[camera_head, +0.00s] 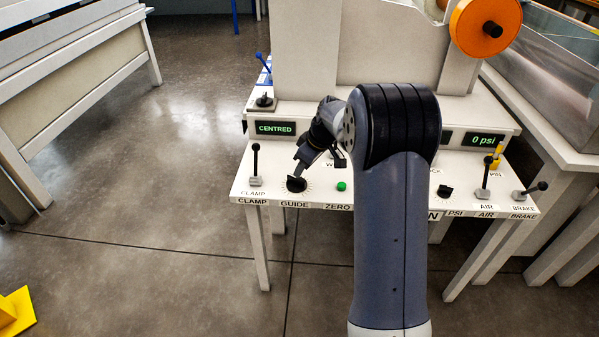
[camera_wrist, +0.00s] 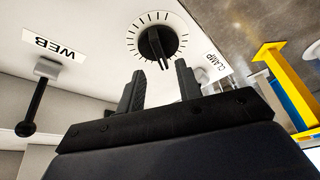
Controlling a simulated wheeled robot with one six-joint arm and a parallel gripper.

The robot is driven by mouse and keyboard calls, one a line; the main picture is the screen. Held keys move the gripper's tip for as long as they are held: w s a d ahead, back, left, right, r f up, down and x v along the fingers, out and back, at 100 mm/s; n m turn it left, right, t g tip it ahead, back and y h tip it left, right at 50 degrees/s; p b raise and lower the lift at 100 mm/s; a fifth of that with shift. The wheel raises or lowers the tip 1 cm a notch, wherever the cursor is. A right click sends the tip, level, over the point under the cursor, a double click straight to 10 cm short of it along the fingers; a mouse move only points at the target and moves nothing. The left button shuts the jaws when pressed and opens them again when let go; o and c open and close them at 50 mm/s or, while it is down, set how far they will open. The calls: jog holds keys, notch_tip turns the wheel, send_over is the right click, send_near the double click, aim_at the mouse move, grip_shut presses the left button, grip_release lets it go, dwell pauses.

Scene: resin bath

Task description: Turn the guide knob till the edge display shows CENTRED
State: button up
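The edge display (camera_head: 275,128) on the left of the bench front shows CENTRED in green letters. The black guide knob (camera_head: 296,184) sits on the white panel above the GUIDE label, ringed by tick marks. In the wrist view the knob (camera_wrist: 155,43) is a black disc with a raised bar, just beyond my fingertips. My gripper (camera_wrist: 160,72) is open, with a clear gap between its two fingers and nothing held. In the head view my gripper (camera_head: 303,163) is directly above the knob; whether it touches is not clear.
The clamp lever (camera_head: 255,165) stands left of the knob, and a green button (camera_head: 341,186) is to its right. The web lever (camera_wrist: 32,107) shows in the wrist view. A 0 psi display (camera_head: 484,140), air lever (camera_head: 486,180) and brake lever (camera_head: 530,190) are farther right. Open floor lies left.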

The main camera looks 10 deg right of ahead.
aim_at(297, 182)
jog(key=v, duration=0.5)
jog(key=shift+s+d+r, duration=0.1)
jog(key=shift+r, duration=0.15)
jog(key=b+x, duration=0.1)
jog(key=x, duration=1)
jog(key=shift+r+m, duration=0.1)
jog(key=shift+m, duration=0.2)
